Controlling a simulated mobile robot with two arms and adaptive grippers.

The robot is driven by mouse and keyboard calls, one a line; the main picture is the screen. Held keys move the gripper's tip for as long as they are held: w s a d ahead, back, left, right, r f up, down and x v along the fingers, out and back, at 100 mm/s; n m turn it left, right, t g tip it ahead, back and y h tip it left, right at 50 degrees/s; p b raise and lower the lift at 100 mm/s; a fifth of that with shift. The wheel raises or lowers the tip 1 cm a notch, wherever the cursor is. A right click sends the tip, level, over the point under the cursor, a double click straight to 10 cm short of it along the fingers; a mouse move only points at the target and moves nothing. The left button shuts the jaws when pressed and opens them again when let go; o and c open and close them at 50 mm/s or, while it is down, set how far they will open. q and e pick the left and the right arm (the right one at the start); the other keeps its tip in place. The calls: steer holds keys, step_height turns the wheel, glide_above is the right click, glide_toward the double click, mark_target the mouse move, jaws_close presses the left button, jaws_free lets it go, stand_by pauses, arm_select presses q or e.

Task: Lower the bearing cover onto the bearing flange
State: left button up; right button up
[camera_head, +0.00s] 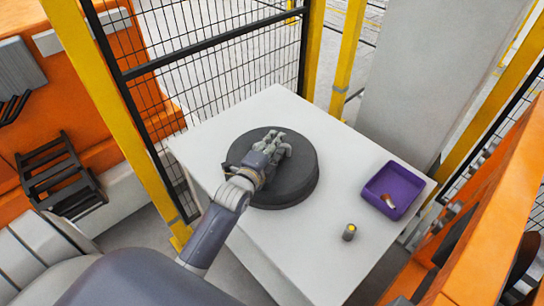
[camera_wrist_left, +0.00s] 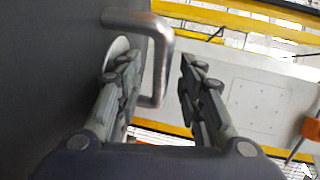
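The dark round bearing cover (camera_head: 300,180) lies flat on the white table in the head view. My left gripper (camera_head: 276,148) is over its upper face. In the left wrist view, a bent metal handle (camera_wrist_left: 160,62) stands out from a dark surface (camera_wrist_left: 55,70) that fills the left side. The fingers of my left gripper (camera_wrist_left: 160,85) are spread apart there, with the handle between them and a gap to the right finger. Whether the left finger touches the handle is unclear. I cannot make out a separate bearing flange. My right gripper is not in view.
The white table (camera_head: 320,255) also holds a purple bin (camera_head: 383,178) with small items inside, and a small yellow-topped cylinder (camera_head: 349,232). A black mesh fence (camera_head: 225,75) and yellow posts stand behind. Orange structures flank both sides. The table's front right is mostly clear.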

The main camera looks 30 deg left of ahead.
arm_select(q)
steer(key=shift+w, duration=0.1)
jaws_close()
steer(key=shift+r, duration=0.15)
